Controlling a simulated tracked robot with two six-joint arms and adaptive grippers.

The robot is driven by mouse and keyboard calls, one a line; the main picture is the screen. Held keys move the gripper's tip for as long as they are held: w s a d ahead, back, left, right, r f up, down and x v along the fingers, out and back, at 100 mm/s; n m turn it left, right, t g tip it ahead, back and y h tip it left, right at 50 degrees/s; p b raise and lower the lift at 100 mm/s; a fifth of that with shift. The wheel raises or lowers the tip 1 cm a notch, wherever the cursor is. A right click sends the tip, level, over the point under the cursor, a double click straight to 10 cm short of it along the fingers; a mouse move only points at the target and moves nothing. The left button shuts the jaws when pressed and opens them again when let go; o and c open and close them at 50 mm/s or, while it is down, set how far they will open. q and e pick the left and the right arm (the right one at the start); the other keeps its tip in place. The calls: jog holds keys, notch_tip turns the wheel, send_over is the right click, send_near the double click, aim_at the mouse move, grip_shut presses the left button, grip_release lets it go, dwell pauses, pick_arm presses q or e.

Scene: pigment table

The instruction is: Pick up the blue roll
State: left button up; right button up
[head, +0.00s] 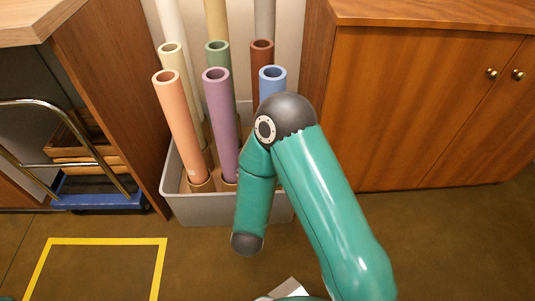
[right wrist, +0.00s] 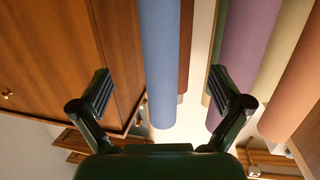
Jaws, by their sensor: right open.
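The blue roll (head: 272,78) stands upright at the front right of a group of rolls in a grey bin (head: 190,208). In the right wrist view the blue roll (right wrist: 160,60) runs down from the top edge, in line with the gap between the fingers. My right gripper (right wrist: 160,84) is open there, one finger on each side of the roll's line. I see no finger touching it; how far away it is, I cannot tell. My left gripper is not in view.
A purple roll (head: 219,120) and an orange roll (head: 180,120) stand left of the blue one. A green (head: 218,50) and a red-brown roll (head: 262,50) stand behind. Wooden cabinets flank the bin, the right one (head: 400,110) close.

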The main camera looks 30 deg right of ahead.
jog(key=f+b+x, duration=0.1)
jog(key=b+x, duration=0.3)
jog(key=x, duration=1.1)
jog(key=shift+s+a, duration=0.1)
jog(key=shift+c, duration=0.2)
jog(key=c, duration=1.3)
